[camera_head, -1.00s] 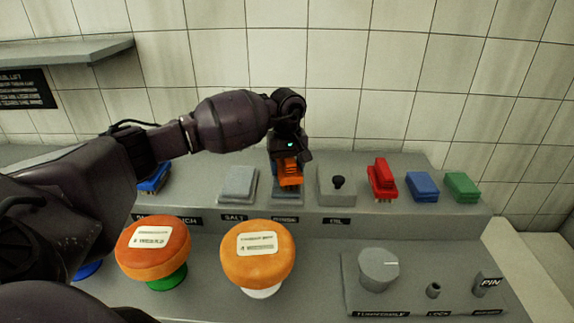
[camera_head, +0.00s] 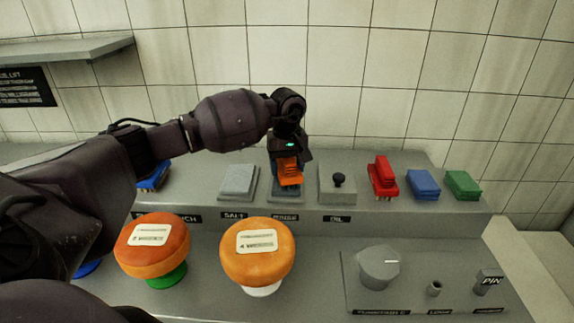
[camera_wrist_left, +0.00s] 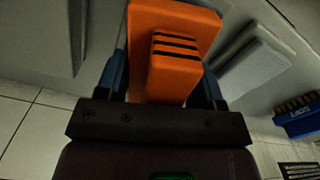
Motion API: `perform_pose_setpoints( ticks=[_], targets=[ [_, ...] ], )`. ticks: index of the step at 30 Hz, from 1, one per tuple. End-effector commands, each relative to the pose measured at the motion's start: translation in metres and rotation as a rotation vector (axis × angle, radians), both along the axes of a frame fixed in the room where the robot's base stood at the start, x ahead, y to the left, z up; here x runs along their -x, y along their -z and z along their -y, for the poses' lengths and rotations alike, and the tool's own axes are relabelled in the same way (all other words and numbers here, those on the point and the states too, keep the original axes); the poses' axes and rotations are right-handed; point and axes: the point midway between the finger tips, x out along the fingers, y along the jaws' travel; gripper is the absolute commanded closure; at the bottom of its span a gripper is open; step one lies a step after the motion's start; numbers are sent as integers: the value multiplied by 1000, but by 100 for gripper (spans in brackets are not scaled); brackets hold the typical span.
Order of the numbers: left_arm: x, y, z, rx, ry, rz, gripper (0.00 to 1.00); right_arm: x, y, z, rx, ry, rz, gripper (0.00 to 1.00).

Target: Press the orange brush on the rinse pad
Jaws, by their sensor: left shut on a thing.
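The orange brush (camera_head: 290,176) is held in my left gripper (camera_head: 289,165) at the rinse pad (camera_head: 287,197), the blue-grey pad above the label partly hidden by the brush. In the left wrist view the orange brush (camera_wrist_left: 172,50) sits between the blue fingers of my left gripper (camera_wrist_left: 165,85), which is shut on it. The brush is over the pad and seems to be at or very near its surface; the exact contact is hidden. My right gripper is not in view.
Red (camera_head: 382,177), blue (camera_head: 423,185) and green (camera_head: 462,185) brushes stand further right. Two orange cheese wheels (camera_head: 152,252) (camera_head: 258,262) are in front. A tiled wall rises behind.

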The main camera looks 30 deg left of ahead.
Motion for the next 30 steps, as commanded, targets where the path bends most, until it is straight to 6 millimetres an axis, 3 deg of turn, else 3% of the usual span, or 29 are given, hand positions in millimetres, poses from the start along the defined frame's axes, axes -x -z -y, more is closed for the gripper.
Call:
perform_pose_setpoints(
  ticks=[16, 30],
  targets=[
    [1, 2, 0, -1, 0, -2, 64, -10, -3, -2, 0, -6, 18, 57],
    [1, 3, 0, 0, 0, -4, 64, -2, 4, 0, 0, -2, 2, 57]
  ],
)
